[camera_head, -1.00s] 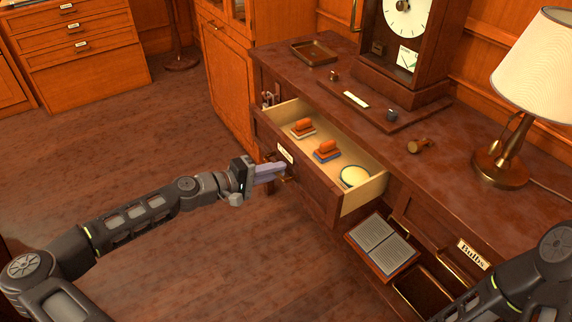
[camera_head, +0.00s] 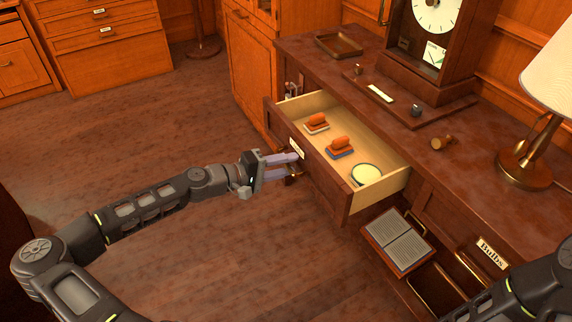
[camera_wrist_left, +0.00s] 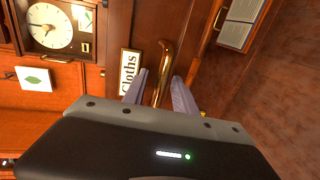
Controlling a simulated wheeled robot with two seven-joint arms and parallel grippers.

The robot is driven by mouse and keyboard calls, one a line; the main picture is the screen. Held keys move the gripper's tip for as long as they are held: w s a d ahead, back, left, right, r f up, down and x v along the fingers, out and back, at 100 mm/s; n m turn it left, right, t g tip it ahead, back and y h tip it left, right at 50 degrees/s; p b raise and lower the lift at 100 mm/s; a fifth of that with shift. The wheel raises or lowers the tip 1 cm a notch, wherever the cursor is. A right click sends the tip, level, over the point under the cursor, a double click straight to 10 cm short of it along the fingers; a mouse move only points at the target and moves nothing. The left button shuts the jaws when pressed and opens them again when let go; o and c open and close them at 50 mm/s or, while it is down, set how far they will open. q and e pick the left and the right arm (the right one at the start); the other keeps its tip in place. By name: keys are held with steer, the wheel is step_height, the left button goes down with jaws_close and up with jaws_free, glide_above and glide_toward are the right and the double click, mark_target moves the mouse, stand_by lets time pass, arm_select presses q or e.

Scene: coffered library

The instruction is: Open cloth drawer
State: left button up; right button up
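The cloth drawer (camera_head: 318,180) stands pulled out of the dark wooden desk. In the left wrist view a gap shows between the fingers (camera_wrist_left: 158,90) and the handle. My right arm (camera_head: 530,295) enters at lower right; its gripper is out of view.
A "Bulbs" label (camera_head: 492,253) marks the neighbouring drawer front. An open grey book (camera_head: 398,240) lies below the cloth drawer on the right. A clock (camera_head: 430,50), a tray (camera_head: 338,44) and a lamp (camera_head: 525,165) stand on the desk. The floor at left is clear.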

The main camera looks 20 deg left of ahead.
arm_select(q)
steer(key=shift+s+a, duration=0.1)
steer(key=v, duration=0.7)
steer(key=shift+s+a+p, duration=0.15)
steer(key=shift+s+p, duration=0.05)
steer(key=shift+p, duration=0.15)
steer(key=shift+r, duration=0.1)
